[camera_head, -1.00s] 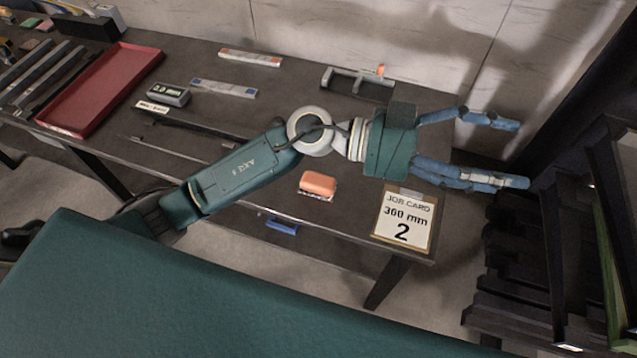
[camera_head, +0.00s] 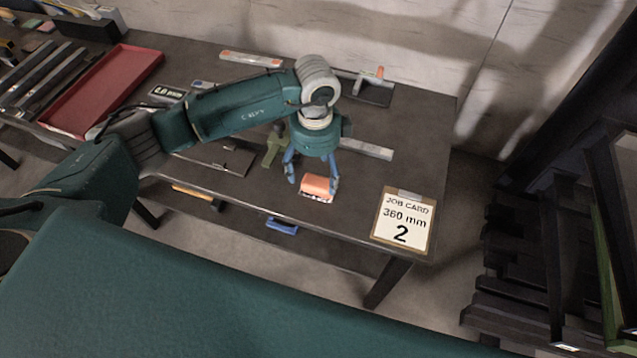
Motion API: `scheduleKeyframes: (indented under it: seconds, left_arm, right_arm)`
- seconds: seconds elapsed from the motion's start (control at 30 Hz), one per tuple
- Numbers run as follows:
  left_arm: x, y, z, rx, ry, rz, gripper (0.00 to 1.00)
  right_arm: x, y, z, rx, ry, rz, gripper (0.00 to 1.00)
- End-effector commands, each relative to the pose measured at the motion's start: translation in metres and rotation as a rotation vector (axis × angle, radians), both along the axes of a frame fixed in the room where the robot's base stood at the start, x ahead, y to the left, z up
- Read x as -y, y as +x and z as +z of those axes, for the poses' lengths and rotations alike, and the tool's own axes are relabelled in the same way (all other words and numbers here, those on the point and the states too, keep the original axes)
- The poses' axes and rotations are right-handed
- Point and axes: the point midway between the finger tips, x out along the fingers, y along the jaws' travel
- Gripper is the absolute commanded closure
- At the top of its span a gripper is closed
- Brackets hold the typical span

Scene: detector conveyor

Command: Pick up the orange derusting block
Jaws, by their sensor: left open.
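The orange derusting block (camera_head: 316,186) lies on the dark workbench near its front edge, left of the job card. It has an orange top and a pale lower side with dark marks. My left gripper (camera_head: 312,182) points down at the block with its blue fingers spread. One finger is left of the block and another is at its right side, close to it. I cannot tell whether they touch it. The gripper's palm and arm hide part of the bench behind. My right gripper is not in view.
The job card (camera_head: 403,220) reads "360 mm 2" at the bench's front right corner. A red tray (camera_head: 128,72) and metal bars lie at the left. A digital gauge (camera_head: 167,93) and a grey device (camera_head: 368,88) stand farther back. Dark racks fill the right.

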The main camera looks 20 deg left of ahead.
Motion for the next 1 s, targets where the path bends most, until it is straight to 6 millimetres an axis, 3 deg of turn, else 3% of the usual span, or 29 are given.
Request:
scheduleKeyframes:
  seconds: [0.17,0.3,0.43,0.73,1.0]
  left_arm:
    - [0.000,-0.002,-0.011,-0.002,-0.001,-0.002,0.22]
    - [-0.002,-0.004,-0.031,-0.003,-0.001,-0.001,0.22]
    - [-0.002,-0.004,-0.050,-0.001,-0.002,-0.002,0.22]
    - [-0.002,-0.003,-0.057,0.002,-0.003,-0.003,0.22]
    - [-0.002,-0.003,-0.057,0.001,-0.003,-0.003,0.74]
  right_arm:
    - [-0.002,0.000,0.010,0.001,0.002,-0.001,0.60]
    - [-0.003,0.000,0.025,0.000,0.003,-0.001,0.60]
    - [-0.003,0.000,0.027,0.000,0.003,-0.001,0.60]
    - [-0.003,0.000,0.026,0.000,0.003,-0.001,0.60]
    - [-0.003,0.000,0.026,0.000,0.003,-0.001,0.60]
